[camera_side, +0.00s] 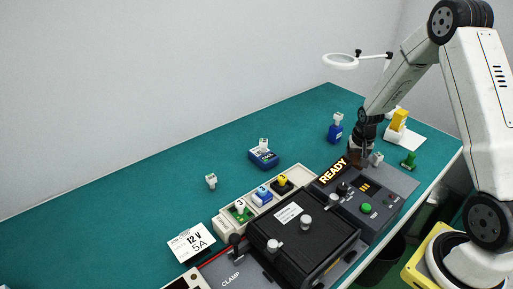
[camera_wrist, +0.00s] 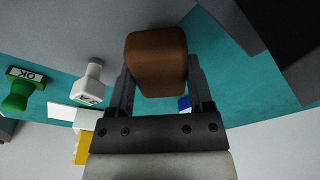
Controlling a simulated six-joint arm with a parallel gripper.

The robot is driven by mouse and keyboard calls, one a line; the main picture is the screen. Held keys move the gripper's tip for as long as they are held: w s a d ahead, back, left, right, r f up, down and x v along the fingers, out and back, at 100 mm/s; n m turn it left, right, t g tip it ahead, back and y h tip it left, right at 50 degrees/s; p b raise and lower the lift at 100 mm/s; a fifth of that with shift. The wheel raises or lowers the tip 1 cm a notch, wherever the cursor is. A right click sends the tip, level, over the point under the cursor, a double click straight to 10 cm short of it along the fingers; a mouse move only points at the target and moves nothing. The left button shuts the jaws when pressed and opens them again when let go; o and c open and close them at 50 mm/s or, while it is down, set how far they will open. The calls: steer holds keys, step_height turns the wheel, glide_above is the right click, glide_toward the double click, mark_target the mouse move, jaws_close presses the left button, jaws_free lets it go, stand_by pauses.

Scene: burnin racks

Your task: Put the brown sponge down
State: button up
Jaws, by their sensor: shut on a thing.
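The brown sponge (camera_wrist: 156,60) is a rounded block between the two fingers of my gripper (camera_wrist: 160,85) in the wrist view. My gripper is shut on it. In the side view the sponge (camera_side: 354,153) shows as a small dark brown patch below my gripper (camera_side: 362,148), near the back edge of the dark console. Whether its underside touches anything cannot be told, as the arm and console crowd that spot.
The console with the READY display (camera_side: 333,171) and the black-lidded box (camera_side: 302,233) stand in front. A white stamp (camera_wrist: 88,82), green OK stamp (camera_wrist: 20,88) and yellow block (camera_side: 400,117) are close by. A blue stamp (camera_side: 335,132) stands behind.

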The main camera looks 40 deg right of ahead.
mark_target(357, 161)
steer(key=shift+f, duration=0.8)
steer(key=shift+f, duration=0.2)
steer(key=o, duration=1.2)
steer(key=shift+r, duration=0.2)
steer(key=shift+s+a+r, duration=0.2)
steer(key=shift+r, duration=1.8)
steer(key=shift+s+a+r, duration=0.25)
steer(key=shift+r, duration=1.7)
steer(key=shift+s+a+r, duration=0.2)
steer(key=shift+r, duration=1.8)
steer(key=a+n, duration=0.1)
steer(key=a, duration=0.3)
steer(key=s+a+r+n, duration=0.1)
steer(key=a+n, duration=0.1)
steer(key=a, duration=0.2)
steer(key=a+n, duration=0.1)
steer(key=a, duration=0.3)
steer(key=shift+s+a+r+t, duration=0.3)
steer(key=shift+s+a+t, duration=0.05)
steer(key=shift+t, duration=0.05)
steer(key=s+a+n, duration=0.1)
steer(key=s+a, duration=0.1)
steer(key=a, duration=0.1)
steer(key=s+a+n, duration=0.2)
steer(key=a, duration=0.1)
steer(key=s+a+n+y, duration=0.1)
steer(key=s+a+n, duration=0.1)
steer(key=a, duration=0.2)
steer(key=shift+s+t, duration=0.15)
steer(key=shift+t, duration=0.15)
